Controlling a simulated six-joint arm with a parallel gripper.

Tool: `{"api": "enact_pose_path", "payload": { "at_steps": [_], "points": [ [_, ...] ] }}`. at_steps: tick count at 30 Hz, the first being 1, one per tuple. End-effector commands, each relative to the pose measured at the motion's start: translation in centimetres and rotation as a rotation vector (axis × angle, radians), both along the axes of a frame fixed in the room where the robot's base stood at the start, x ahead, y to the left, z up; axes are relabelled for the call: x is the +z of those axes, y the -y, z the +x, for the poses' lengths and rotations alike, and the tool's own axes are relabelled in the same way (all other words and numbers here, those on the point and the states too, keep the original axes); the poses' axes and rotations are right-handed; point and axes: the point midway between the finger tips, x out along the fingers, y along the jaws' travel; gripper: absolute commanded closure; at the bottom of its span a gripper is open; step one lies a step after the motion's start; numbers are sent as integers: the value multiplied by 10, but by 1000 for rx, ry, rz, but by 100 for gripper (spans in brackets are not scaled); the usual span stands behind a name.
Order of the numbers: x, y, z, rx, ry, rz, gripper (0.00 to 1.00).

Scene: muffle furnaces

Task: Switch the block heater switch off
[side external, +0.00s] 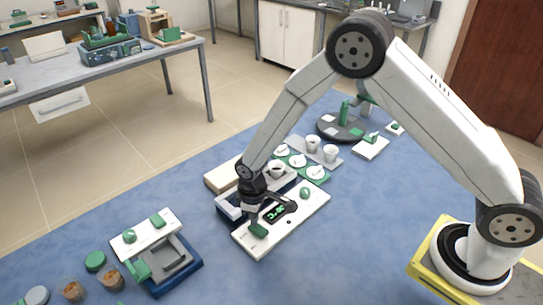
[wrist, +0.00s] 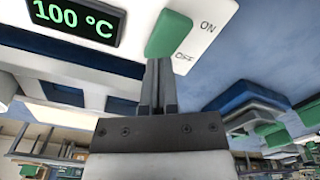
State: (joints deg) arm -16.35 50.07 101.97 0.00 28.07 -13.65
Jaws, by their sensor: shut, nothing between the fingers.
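The block heater (side external: 300,222) is a white panel with a dark blue body on the blue bench. Its green switch (side external: 258,230) sits at the panel's near left end. In the side view my gripper (side external: 255,220) points down over the switch. Which way the rocker is tilted is unclear.
A display (wrist: 75,18) reading 100 °C is beside the switch, and a green knob (side external: 305,193) lies farther along the panel. White cups (side external: 312,144) and small dishes stand behind the heater. A blue-and-white device (side external: 165,262) stands left; bare bench lies between.

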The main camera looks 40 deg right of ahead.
Motion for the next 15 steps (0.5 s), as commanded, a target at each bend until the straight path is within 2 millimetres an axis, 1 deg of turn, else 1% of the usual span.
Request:
{"api": "enact_pose_path", "payload": {
  "at_steps": [15],
  "points": [
    [30, 0, 1, 0, 3, 1, 100]
  ]
}}
